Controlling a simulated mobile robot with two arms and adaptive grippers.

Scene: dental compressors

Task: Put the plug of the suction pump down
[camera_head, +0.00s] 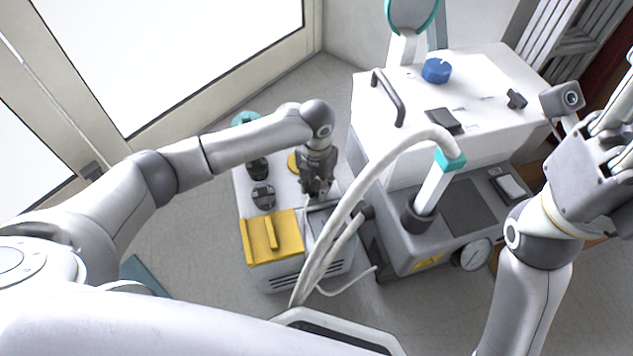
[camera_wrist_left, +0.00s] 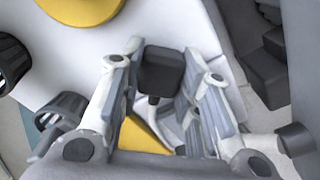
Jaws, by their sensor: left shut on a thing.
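My left gripper (camera_head: 317,187) points down over the white unit with the yellow cover. In the left wrist view its fingers are closed on a dark grey block-shaped plug (camera_wrist_left: 160,72), with a pale cord or stem below it. The plug is held between the fingertips, above the white surface; I cannot tell whether it touches anything. In the head view the gripper mostly hides the plug. My right gripper (camera_head: 612,128) is at the right edge, partly cut off, and its finger opening is unclear.
The white unit has a yellow cover (camera_head: 272,237) and black round fittings (camera_head: 263,196). A large white and grey machine (camera_head: 470,90) with a blue knob (camera_head: 436,70) stands to the right. A thick pale hose (camera_head: 362,190) arches close beside my left gripper. Open floor lies at left.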

